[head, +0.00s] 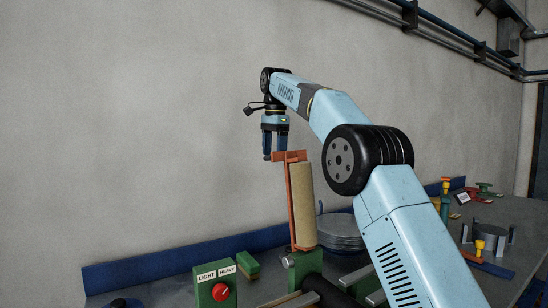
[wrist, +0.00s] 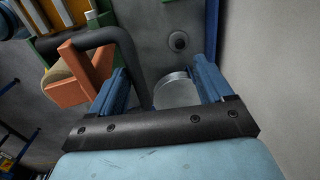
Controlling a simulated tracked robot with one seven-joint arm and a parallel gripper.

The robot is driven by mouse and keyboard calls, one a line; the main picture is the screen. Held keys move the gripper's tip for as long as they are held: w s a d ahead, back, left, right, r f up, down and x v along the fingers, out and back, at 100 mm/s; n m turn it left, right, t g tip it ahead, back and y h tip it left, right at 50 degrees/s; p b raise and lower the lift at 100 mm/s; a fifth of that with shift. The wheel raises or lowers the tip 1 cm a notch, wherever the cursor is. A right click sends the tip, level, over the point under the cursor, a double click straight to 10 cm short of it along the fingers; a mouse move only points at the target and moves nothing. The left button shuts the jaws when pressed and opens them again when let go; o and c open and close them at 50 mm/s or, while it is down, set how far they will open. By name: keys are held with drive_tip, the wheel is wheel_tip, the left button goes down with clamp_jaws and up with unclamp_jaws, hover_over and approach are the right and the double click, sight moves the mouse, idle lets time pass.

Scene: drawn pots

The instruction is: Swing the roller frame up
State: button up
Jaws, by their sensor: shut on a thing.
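The roller frame (head: 289,190) is orange and stands nearly upright in the head view, with a tan roller (head: 303,205) along its right side. Its lower end meets a green mount (head: 304,265). My gripper (head: 275,154) points down at the frame's top end and is shut on the frame there. In the wrist view the orange frame (wrist: 72,94) lies left of my blue fingers (wrist: 163,82), with part of the tan roller (wrist: 57,76) behind it. The exact contact between fingers and frame is hidden.
A green box (head: 216,290) with a red knob and LIGHT and HEAVY labels stands at the front. A stack of grey discs (head: 340,233) sits right of the roller. A blue ledge (head: 150,268) runs along the wall. Small coloured tools (head: 484,188) stand at the far right. Space above is open.

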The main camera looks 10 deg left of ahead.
drive_tip(key=s+r, duration=0.1)
drive_tip(key=r, duration=0.1)
drive_tip(key=s+d+r, duration=0.1)
drive_tip(key=s, duration=0.1)
drive_tip(key=s+r, duration=0.1)
drive_tip(key=r, duration=0.1)
drive_tip(key=shift+s+d+r, duration=0.2)
drive_tip(key=shift+d+r, duration=0.15)
drive_tip(key=shift+c, duration=1.4)
drive_tip(key=s+d+r, duration=0.3)
drive_tip(key=s+r, duration=0.1)
drive_tip(key=s, duration=0.4)
drive_tip(key=shift+s+d, duration=0.25)
drive_tip(key=shift+d, duration=0.05)
